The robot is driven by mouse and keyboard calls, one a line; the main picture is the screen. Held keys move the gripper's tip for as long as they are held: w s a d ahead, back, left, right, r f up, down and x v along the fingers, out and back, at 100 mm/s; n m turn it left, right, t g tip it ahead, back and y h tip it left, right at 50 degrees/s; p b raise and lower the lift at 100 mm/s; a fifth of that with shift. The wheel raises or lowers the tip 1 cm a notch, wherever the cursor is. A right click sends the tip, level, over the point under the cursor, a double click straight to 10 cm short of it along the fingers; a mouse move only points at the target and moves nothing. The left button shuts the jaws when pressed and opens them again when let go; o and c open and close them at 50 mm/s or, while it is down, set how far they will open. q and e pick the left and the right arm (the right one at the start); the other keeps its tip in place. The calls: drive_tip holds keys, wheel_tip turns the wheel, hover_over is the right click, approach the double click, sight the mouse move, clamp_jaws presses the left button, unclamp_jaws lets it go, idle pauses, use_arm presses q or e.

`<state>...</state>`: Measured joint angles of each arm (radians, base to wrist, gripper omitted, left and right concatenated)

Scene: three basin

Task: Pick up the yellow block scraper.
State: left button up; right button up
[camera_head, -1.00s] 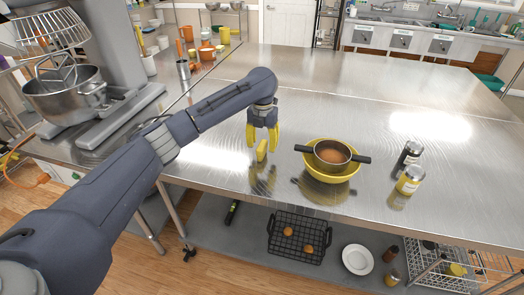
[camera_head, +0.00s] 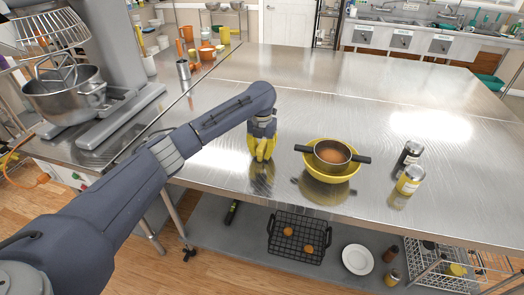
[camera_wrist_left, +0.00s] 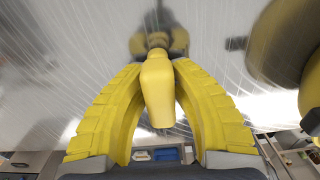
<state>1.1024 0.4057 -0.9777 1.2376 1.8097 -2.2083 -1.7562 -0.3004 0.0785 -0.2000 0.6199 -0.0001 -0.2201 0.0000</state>
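The yellow block scraper (camera_wrist_left: 157,92) shows in the left wrist view between the two yellow fingers of my left gripper (camera_wrist_left: 160,68). The fingertips close in on both sides of it and appear to touch it. In the head view, the left gripper (camera_head: 262,156) points down over the steel table, left of the yellow bowl. Its yellow fingers and the scraper (camera_head: 261,150) blend together there. I cannot tell whether the scraper's lower end touches the table. My right gripper is not in view.
A yellow bowl (camera_head: 330,175) with a dark-handled pot (camera_head: 331,153) in it stands close to the right. Two jars (camera_head: 410,180) stand farther right. A mixer (camera_head: 85,90) stands at the left. The table (camera_head: 330,90) behind is clear.

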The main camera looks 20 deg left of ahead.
sight(262, 144)
use_arm(q)
clamp_jaws()
wheel_tip(262, 144, up, 20)
idle(0.8)
unclamp_jaws()
clamp_jaws()
